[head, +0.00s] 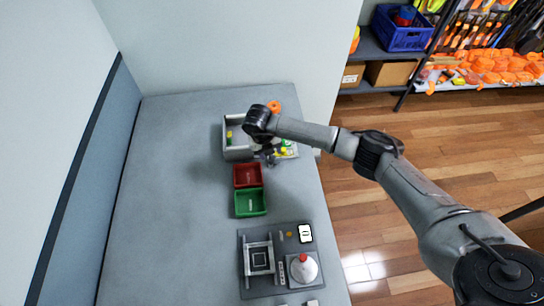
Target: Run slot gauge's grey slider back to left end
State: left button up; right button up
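I cannot make out the slot gauge or its grey slider for certain in the head view. A grey-walled tray (238,153) stands at the far end of the bench, with small yellow, green and orange items in and around it. My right gripper (268,157) is over this tray, at its near right part. My own wrist and forearm hide much of the tray's middle and right. The fingers are small and dark, so I cannot tell whether they are open or hold anything. My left gripper is not in view.
A red bin (247,186) and a green bin (237,203) stand nearer on the grey bench (175,200). The bench's left side is clear.

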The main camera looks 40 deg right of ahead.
aim_at(272, 157)
jog(key=shift+x, duration=2.15)
grip_shut()
